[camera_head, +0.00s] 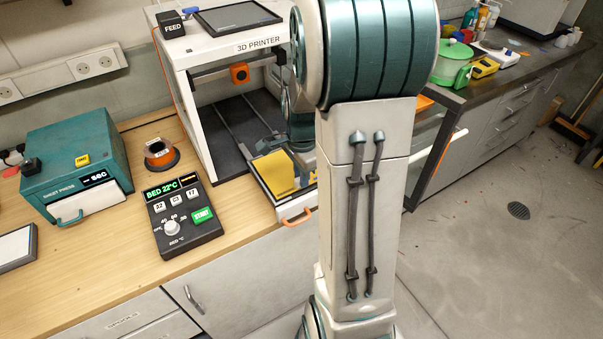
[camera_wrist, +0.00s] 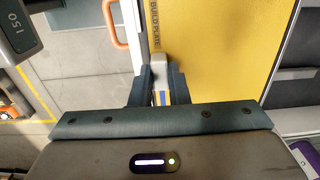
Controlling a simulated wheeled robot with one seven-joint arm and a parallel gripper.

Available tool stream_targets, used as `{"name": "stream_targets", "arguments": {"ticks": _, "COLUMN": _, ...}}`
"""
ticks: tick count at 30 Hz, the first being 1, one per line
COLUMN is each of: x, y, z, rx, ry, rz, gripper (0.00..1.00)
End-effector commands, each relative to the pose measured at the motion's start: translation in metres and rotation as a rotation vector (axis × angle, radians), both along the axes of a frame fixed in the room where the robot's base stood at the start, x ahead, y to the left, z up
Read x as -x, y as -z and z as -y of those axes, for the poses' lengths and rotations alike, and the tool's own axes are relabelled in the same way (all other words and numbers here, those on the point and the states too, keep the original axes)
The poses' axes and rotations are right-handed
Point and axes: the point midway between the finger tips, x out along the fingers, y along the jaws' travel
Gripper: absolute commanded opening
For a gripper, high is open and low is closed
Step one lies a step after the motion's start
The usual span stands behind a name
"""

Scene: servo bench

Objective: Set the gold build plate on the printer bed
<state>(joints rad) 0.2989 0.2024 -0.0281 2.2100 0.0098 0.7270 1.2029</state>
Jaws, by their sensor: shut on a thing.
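The gold build plate (camera_head: 276,172) is a flat yellow sheet, seen over the pulled-out printer bed (camera_head: 292,208) with its orange handle, at the front of the 3D printer (camera_head: 190,75). Part of the plate and bed is hidden behind my arm. In the wrist view the plate (camera_wrist: 212,42) fills the upper right, with "BUILD PLATE" lettered along its left edge. My gripper (camera_wrist: 160,92) is shut on the plate's pale tab at that edge. I cannot tell whether the plate touches the bed or is just above it.
A bed temperature control box (camera_head: 182,218) reading 22°C stands left of the bed. Beyond it are a teal sheet press (camera_head: 72,150) and a dark round holder (camera_head: 160,153). The printer's frame surrounds the space behind the bed. Open floor (camera_head: 500,270) lies to the right.

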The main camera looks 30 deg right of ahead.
Motion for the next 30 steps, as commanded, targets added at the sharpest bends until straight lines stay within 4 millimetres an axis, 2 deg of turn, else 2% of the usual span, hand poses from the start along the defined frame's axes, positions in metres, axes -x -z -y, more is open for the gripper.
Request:
{"name": "stream_targets", "arguments": {"ticks": 5, "x": 0.0, "y": 0.004, "z": 0.0, "rx": 0.0, "ry": 0.0, "rz": 0.0, "gripper": 0.0}}
{"name": "stream_targets", "arguments": {"ticks": 6, "x": 0.0, "y": 0.003, "z": 0.0, "rx": 0.0, "ry": 0.0, "rz": 0.0, "gripper": 0.23}}
{"name": "stream_targets", "arguments": {"ticks": 8, "x": 0.0, "y": 0.003, "z": 0.0, "rx": 0.0, "ry": 0.0, "rz": 0.0, "gripper": 0.37}}
{"name": "stream_targets", "arguments": {"ticks": 16, "x": 0.0, "y": 0.002, "z": 0.0, "rx": 0.0, "ry": 0.0, "rz": 0.0, "gripper": 0.37}}
{"name": "stream_targets", "arguments": {"ticks": 20, "x": 0.0, "y": -0.005, "z": 0.0, "rx": 0.001, "ry": 0.0, "rz": 0.002, "gripper": 0.37}}
{"name": "stream_targets", "arguments": {"ticks": 23, "x": -0.001, "y": -0.02, "z": 0.0, "rx": 0.002, "ry": -0.001, "rz": 0.005, "gripper": 0.37}}
{"name": "stream_targets", "arguments": {"ticks": 30, "x": -0.001, "y": -0.073, "z": 0.0, "rx": 0.003, "ry": -0.001, "rz": 0.006, "gripper": 0.37}}
